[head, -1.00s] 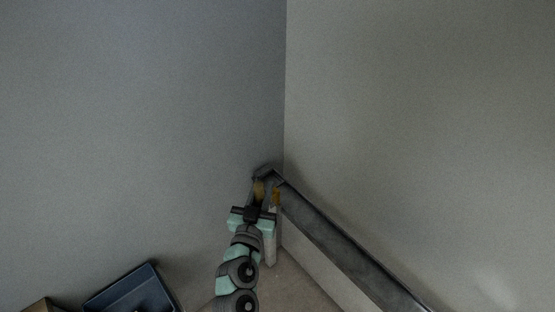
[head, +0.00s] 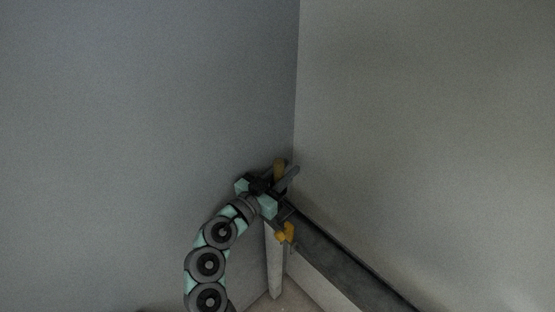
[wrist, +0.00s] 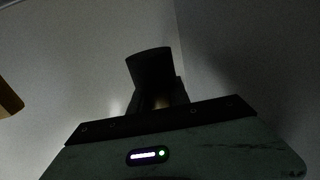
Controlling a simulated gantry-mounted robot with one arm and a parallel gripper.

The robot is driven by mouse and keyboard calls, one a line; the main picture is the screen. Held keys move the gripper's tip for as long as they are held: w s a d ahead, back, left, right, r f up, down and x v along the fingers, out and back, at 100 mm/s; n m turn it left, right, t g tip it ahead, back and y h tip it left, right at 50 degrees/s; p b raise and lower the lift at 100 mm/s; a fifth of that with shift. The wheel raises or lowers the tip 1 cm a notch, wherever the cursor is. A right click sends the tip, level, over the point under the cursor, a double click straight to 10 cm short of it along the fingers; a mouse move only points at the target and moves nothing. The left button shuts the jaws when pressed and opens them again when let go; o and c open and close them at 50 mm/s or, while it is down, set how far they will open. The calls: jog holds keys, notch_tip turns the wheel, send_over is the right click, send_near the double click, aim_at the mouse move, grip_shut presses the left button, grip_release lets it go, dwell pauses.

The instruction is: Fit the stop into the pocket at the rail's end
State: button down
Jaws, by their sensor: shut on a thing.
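My gripper (head: 281,180) is shut on a dark piece, apparently the stop (head: 290,178), at the upper end of the rail in the head view. An amber part (head: 280,167) shows beside it; I cannot tell whether it belongs to the stop or to a finger. In the wrist view the dark piece (wrist: 150,66) stands up beyond the gripper body. The dark grey rail (head: 345,262) slopes down to the right along the wall. The pocket at its end is hidden behind my gripper, so I cannot tell whether the stop touches it.
Two pale walls meet in a corner just behind my gripper. A yellow part (head: 286,233) sits near the rail's end, above a pale post (head: 274,270). A yellow-brown part (wrist: 9,99) shows at the wrist view's left edge. The wall area above is clear.

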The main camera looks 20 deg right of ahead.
jog(key=shift+f+b, duration=0.6)
jog(key=shift+f, duration=2.05)
jog(key=shift+f+b, duration=1.9)
jog(key=shift+b, duration=0.7)
jog(key=c, duration=1.1)
grip_release()
jog(key=shift+c, duration=0.2)
jog(key=shift+a, duration=0.1)
